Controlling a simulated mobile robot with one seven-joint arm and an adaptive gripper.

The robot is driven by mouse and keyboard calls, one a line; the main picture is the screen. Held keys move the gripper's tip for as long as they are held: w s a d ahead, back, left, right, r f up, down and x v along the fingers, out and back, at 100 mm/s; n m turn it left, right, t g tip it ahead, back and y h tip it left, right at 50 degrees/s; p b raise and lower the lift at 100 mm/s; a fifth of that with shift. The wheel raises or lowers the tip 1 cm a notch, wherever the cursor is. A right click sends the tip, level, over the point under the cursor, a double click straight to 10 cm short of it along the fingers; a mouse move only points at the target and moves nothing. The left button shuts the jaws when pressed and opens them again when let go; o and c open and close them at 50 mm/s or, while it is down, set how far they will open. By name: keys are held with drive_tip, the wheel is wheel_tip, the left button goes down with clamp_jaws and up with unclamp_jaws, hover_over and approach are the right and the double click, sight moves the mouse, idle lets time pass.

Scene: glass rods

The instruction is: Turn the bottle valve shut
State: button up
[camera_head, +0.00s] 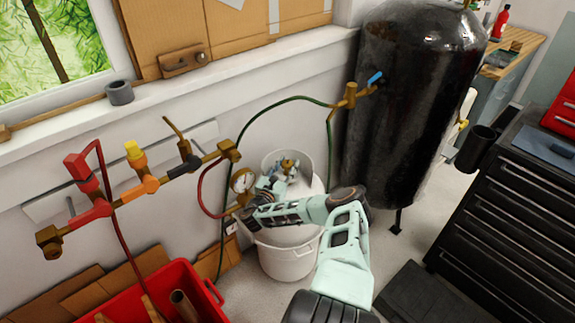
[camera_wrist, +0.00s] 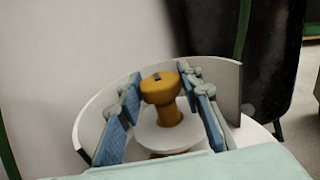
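A white gas bottle (camera_head: 290,262) stands on the floor by the wall, with a curved collar (camera_head: 303,160) around its top. Its brass valve (camera_head: 291,166) sits inside the collar, partly hidden by my gripper (camera_head: 274,184) in the head view. In the wrist view the rounded yellow-brass valve knob (camera_wrist: 160,88) stands upright on the white bottle top. My gripper's blue-padded fingers (camera_wrist: 160,79) are spread, one on each side of the knob. A narrow gap shows on the left; whether the right fingertip touches the knob is unclear.
A gauge (camera_head: 242,180) and brass pipework with a red valve (camera_head: 77,166) and hoses run along the wall at left. A large black tank (camera_head: 405,110) stands behind right. A red crate (camera_head: 190,280) lies front left; a black tool cabinet (camera_head: 515,190) is at right.

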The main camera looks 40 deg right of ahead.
sight(288, 163)
drive_tip(key=o, duration=0.4)
drive_tip(key=shift+o, duration=0.2)
wheel_tip(288, 163, up, 10)
drive_tip(key=shift+r, duration=0.1)
idle(0.3)
